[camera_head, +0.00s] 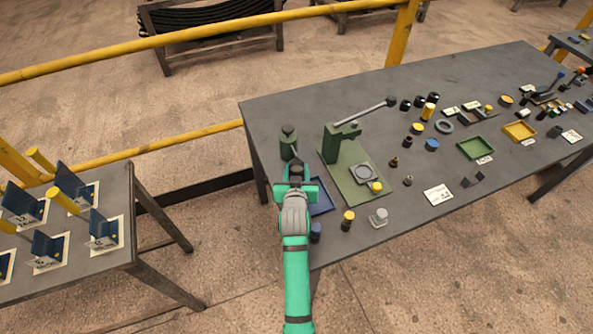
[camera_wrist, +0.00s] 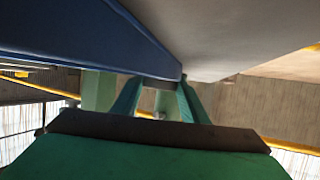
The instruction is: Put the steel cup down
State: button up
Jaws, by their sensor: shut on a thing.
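My gripper (camera_head: 295,180) is over the near left part of the grey table, beside the blue tray (camera_head: 322,196). In the wrist view its two green fingers (camera_wrist: 160,100) are close together, shut on the steel cup. The cup itself is almost wholly hidden by the gripper and arm, so its tilt and whether it touches anything cannot be told. A blue surface, likely the tray, fills the upper left of the wrist view, very close to the fingers.
A dark green canister (camera_head: 288,142) stands just behind my gripper. A green lever press (camera_head: 345,142) stands to its right. A yellow-topped piece (camera_head: 347,220) and a pale grey piece (camera_head: 379,217) stand near the front edge. A card (camera_head: 438,195) lies farther right, with bare table around it.

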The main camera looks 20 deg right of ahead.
jog(key=shift+s, duration=0.2)
jog(key=o, duration=1.1)
jog(key=shift+f, duration=0.1)
jog(key=shift+c, duration=0.2)
jog(key=v, duration=1.2)
